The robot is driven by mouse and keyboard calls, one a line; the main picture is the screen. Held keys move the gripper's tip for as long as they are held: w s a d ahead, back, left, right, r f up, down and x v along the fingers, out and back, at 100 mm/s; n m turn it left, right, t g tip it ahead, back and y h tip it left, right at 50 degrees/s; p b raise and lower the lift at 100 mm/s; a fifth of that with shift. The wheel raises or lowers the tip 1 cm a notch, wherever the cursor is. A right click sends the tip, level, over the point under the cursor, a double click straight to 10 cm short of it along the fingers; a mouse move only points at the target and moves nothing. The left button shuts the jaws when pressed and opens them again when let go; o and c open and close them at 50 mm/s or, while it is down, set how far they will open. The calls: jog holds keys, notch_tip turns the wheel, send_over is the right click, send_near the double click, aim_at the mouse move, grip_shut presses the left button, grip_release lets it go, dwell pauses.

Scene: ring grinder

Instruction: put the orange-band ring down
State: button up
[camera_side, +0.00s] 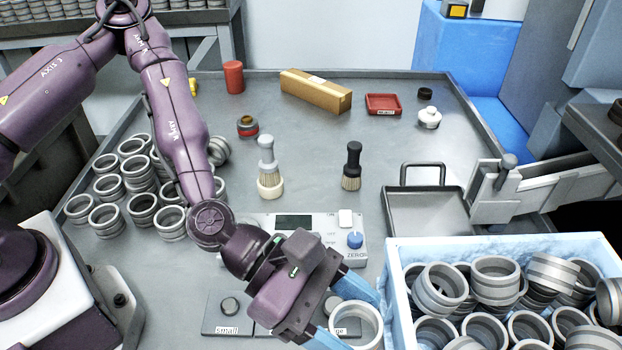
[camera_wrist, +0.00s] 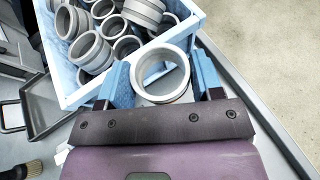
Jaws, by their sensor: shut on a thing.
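My gripper (camera_side: 362,326) is shut on a pale metal ring (camera_side: 357,304), with one blue finger on each side of it. In the wrist view, my gripper (camera_wrist: 161,77) holds the same ring (camera_wrist: 162,98) by its outer sides, and its open bore faces the camera. No orange band shows on the visible part of the ring. In the side view the ring is at the bottom, beside the blue crate and by the labelled plates. I cannot tell whether it touches the surface below.
A blue crate (camera_side: 397,300) full of rings stands close on the right. A plate marked "small" (camera_side: 228,328) lies left of my gripper, below a gauge box (camera_side: 262,222). Several rings (camera_side: 140,175) stand at left. Brushes (camera_side: 352,168) and an empty tray (camera_side: 425,210) stand behind.

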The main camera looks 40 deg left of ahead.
notch_tip(320, 180, up, 7)
jog(key=w+a+n+t+y, duration=0.15)
jog(key=w+a, duration=0.35)
jog(key=w, duration=0.5)
jog(key=n+t+y, duration=0.5)
jog(key=n+t, duration=0.1)
jog(key=n, duration=0.1)
send_over(304, 163)
notch_tip(304, 163, down, 4)
jog(key=f, duration=0.1)
notch_tip(304, 163, down, 18)
jog(key=shift+f, duration=0.1)
jog(key=shift+f, duration=0.1)
